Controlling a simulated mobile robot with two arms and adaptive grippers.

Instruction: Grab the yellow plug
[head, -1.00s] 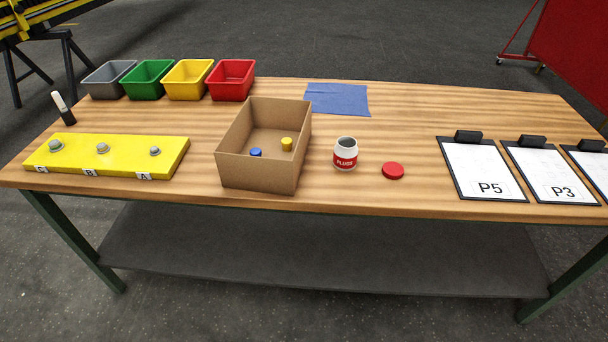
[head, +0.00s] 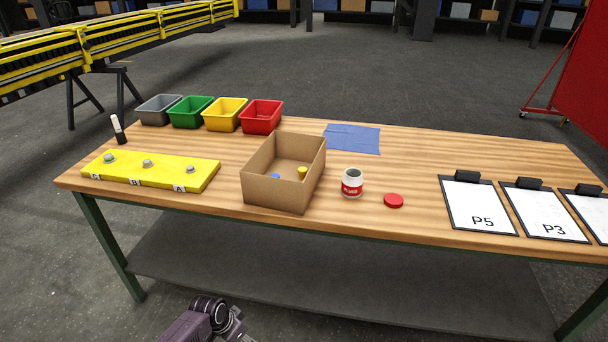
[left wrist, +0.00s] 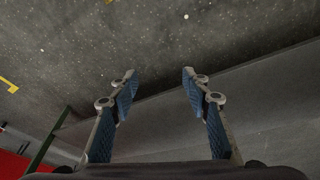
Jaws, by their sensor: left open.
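The yellow plug (head: 302,172) stands inside the open cardboard box (head: 270,190) on the wooden table. A blue plug (head: 276,176) lies beside it in the box, partly hidden by the front wall. My left gripper (left wrist: 157,75) is open and empty in the left wrist view, with the grey floor and the table's lower shelf behind it. In the head view my left arm shows at the bottom edge, in front of and below the tabletop, well apart from the box. My right gripper is in neither view.
A yellow block with bolts (head: 150,173) lies left of the box. Several bins, including a red one (head: 261,117), line the back left. Clipboards (head: 478,205) lie at the right.

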